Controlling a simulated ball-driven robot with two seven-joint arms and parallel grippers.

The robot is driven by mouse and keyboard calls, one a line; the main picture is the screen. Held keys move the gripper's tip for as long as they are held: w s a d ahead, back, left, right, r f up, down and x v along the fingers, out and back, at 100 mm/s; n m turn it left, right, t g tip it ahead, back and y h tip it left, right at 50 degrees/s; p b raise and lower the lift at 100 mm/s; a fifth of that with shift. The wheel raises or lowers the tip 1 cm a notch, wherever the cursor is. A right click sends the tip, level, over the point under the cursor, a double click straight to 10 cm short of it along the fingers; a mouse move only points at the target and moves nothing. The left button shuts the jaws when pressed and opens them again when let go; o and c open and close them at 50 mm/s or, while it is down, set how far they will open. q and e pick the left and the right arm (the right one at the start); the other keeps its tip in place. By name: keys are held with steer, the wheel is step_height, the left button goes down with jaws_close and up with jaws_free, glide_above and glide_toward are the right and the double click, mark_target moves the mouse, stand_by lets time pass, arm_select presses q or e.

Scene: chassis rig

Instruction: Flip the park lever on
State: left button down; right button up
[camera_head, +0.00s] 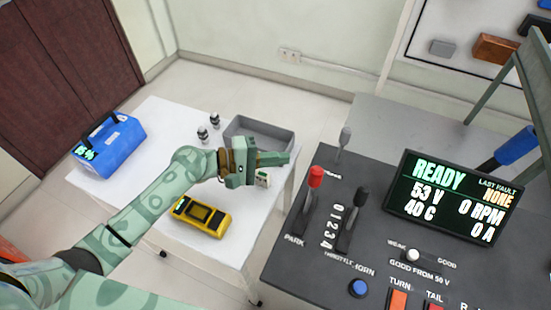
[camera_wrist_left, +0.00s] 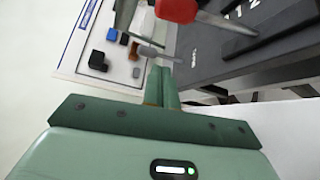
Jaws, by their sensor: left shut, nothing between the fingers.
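The park lever (camera_head: 315,177) has a red knob on a dark stem and stands on the dark control panel (camera_head: 285,262), above the label PARK. Its red knob shows at the top of the left wrist view (camera_wrist_left: 176,9). My left gripper (camera_head: 287,158) is shut and empty, a little left of and above the red knob in the head view, pointing right. Its closed fingers (camera_wrist_left: 161,78) show below the knob in the left wrist view, apart from it. My right gripper is not in view.
A black throttle lever (camera_head: 361,197) and a grey-knobbed lever (camera_head: 344,138) stand near the park lever. A display (camera_head: 460,200) reads READY. The white table (camera_head: 150,115) holds a blue battery box (camera_head: 108,145), a yellow meter (camera_head: 202,216) and a grey tray (camera_head: 285,137).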

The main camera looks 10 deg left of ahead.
mark_target(316, 183)
arm_select(q)
steer(key=s+d+p, duration=0.1)
steer(key=d, duration=0.5)
steer(key=shift+d, duration=0.3)
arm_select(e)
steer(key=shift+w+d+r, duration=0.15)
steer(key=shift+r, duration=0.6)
arm_select(q)
steer(key=shift+s, duration=0.1)
